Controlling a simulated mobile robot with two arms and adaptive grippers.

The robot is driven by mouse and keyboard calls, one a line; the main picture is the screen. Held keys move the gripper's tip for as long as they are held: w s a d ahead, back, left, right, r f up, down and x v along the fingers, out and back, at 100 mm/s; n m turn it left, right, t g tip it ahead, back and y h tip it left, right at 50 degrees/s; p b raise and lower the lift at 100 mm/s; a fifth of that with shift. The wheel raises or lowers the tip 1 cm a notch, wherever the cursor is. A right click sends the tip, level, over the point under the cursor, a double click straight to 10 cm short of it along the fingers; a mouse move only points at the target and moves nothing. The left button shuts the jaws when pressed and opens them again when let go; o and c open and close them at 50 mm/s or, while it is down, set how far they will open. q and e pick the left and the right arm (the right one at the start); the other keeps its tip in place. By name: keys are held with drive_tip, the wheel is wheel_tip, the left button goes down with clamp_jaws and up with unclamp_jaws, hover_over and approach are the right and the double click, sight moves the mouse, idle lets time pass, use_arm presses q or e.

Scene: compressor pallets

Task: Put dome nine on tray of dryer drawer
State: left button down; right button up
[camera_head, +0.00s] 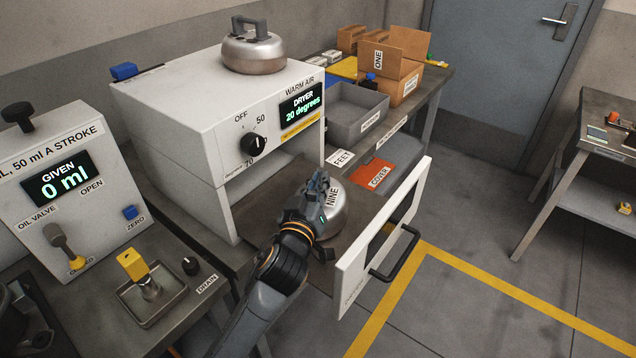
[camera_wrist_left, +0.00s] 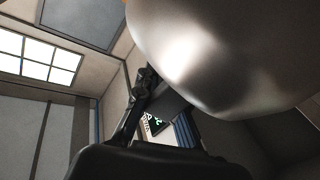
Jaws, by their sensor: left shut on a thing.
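Dome nine (camera_head: 339,213) is a rounded metal dome with a label reading NINE. It is at or just above the open dryer drawer; I cannot tell if it touches the tray. My left gripper (camera_head: 322,190) is shut on it from above and hides part of it. In the left wrist view the dome's shiny side (camera_wrist_left: 215,50) fills the upper right. The dryer drawer (camera_head: 349,262) is pulled out, its white front with a black handle facing right. The drawer's brown tray (camera_head: 268,212) shows left of the dome. My right gripper is not in view.
The white dryer (camera_head: 225,95) reads 20 degrees and bears another metal dome (camera_head: 253,54) with a handle. An oil unit (camera_head: 62,180) stands left. A grey bin (camera_head: 356,110), a FEET label, an orange COVER mat (camera_head: 372,174) and cardboard boxes lie behind the drawer.

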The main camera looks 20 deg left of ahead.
use_arm(q)
drive_tip(key=c, duration=1.9)
unclamp_jaws()
drive_tip(key=shift+f, duration=0.15)
drive_tip(key=o, duration=0.4)
drive_tip(key=shift+o, duration=0.3)
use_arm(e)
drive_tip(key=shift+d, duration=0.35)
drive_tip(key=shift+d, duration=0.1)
use_arm(q)
drive_tip(key=s+b, duration=0.2)
drive_tip(key=s, duration=0.9)
drive_tip(key=shift+d, duration=0.2)
drive_tip(key=shift+s+r, duration=0.25)
drive_tip(key=shift+s, duration=0.3)
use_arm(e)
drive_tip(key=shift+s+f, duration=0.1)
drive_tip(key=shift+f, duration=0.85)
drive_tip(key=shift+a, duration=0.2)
